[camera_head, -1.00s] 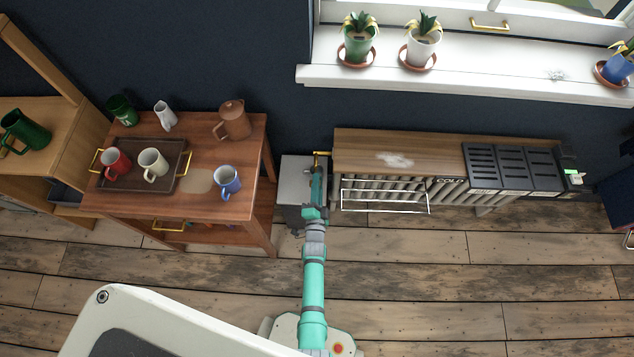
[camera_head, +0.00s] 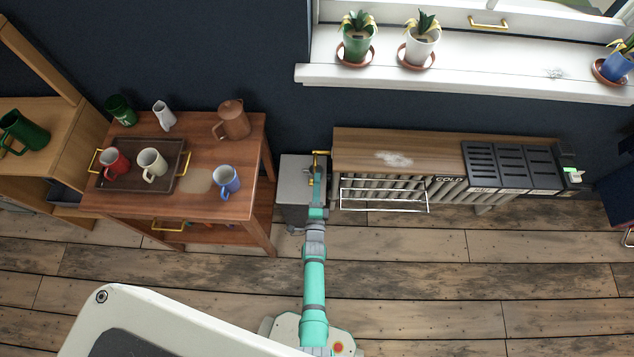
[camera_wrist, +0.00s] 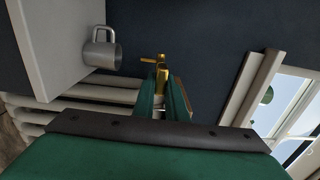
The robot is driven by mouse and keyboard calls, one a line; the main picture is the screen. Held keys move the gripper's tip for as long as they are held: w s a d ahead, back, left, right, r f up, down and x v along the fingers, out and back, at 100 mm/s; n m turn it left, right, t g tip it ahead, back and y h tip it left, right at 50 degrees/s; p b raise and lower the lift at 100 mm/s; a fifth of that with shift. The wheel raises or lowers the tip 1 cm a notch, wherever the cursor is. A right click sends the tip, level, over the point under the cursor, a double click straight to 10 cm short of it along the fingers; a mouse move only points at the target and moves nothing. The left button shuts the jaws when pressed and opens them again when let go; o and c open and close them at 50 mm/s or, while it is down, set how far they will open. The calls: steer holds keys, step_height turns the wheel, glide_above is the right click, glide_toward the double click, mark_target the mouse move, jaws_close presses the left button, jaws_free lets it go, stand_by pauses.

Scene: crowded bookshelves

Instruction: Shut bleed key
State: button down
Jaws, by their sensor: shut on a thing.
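The brass bleed key (camera_head: 319,154) is at the left end of the radiator (camera_head: 385,188), by the wall. In the wrist view, the key (camera_wrist: 161,72) is a brass piece with a side lever pointing left. My gripper (camera_head: 317,178) reaches up to it from below in the head view. In the wrist view, the green fingers of my gripper (camera_wrist: 164,92) are shut on the brass key's near part. The exact contact is small and partly hidden by the fingers.
A grey box (camera_head: 294,172) stands just left of my gripper. A grey mug (camera_wrist: 102,55) is close by in the wrist view. A wooden table (camera_head: 240,203) with mugs is to the left. A wooden shelf (camera_head: 445,148) covers the radiator. The floor in front is clear.

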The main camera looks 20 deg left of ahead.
steer(key=shift+d, duration=0.1)
steer(key=c, duration=1.8)
jaws_free()
steer(key=shift+s, duration=0.1)
steer(key=v, duration=1)
steer(key=shift+s, duration=0.3)
steer(key=s+d+r+n+h, duration=0.1)
steer(key=s+d+r+n, duration=0.35)
steer(key=s, duration=0.25)
steer(key=s+d+r+n+h, duration=0.1)
steer(key=s+d+r+n, duration=0.25)
steer(key=s+r, duration=0.3)
steer(key=s+d+r+n+h, duration=0.1)
steer(key=s+r+n, duration=0.1)
steer(key=r, duration=0.4)
steer(key=s+d+r+n+g+h, duration=0.1)
steer(key=s+d+r+n, duration=0.1)
steer(key=s+r, duration=0.3)
steer(key=s+d+r+n+g+h, duration=0.1)
steer(key=s+r+n, duration=0.2)
steer(key=r, duration=0.4)
steer(key=shift+d+r, duration=0.3)
steer(key=shift+r, duration=0.1)
